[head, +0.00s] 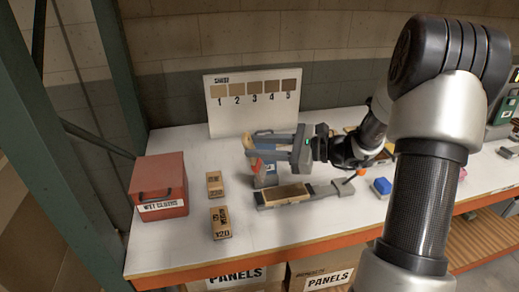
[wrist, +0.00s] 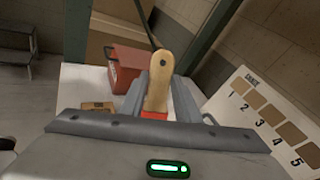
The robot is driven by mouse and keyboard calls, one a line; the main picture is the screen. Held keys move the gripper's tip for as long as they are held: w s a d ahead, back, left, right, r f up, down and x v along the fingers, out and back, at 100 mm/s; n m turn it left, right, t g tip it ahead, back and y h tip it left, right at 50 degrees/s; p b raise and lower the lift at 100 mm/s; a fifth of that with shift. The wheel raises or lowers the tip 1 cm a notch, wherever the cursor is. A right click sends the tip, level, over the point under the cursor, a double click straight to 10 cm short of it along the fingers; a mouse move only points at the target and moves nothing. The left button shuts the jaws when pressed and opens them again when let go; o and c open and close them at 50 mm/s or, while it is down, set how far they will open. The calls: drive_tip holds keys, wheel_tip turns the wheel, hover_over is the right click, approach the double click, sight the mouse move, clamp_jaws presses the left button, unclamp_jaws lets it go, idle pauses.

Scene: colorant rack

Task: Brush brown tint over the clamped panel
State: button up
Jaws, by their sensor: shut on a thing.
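My gripper (head: 252,147) is shut on a brush with a pale wooden handle; the handle (wrist: 158,75) stands between the fingers in the wrist view, with a red part below it. In the head view the gripper is level above the bench, behind the panel. The brush's lower end is hard to make out there, close to a blue-grey and red item (head: 265,178). The panel (head: 287,194) is a brown strip lying flat in a grey clamp (head: 325,192) with an orange-tipped handle, in front of and below the gripper. Whether its brown is tint, I cannot tell.
A red wet-cloths box (head: 160,182) stands at the left, with two labelled blocks (head: 215,184) (head: 221,222) beside it. A board of numbered shade samples (head: 253,105) stands behind.

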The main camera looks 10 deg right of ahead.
sight(250, 136)
drive_tip(key=shift+r+p, duration=0.8)
drive_tip(key=shift+r, duration=0.65)
drive_tip(key=shift+r, duration=0.1)
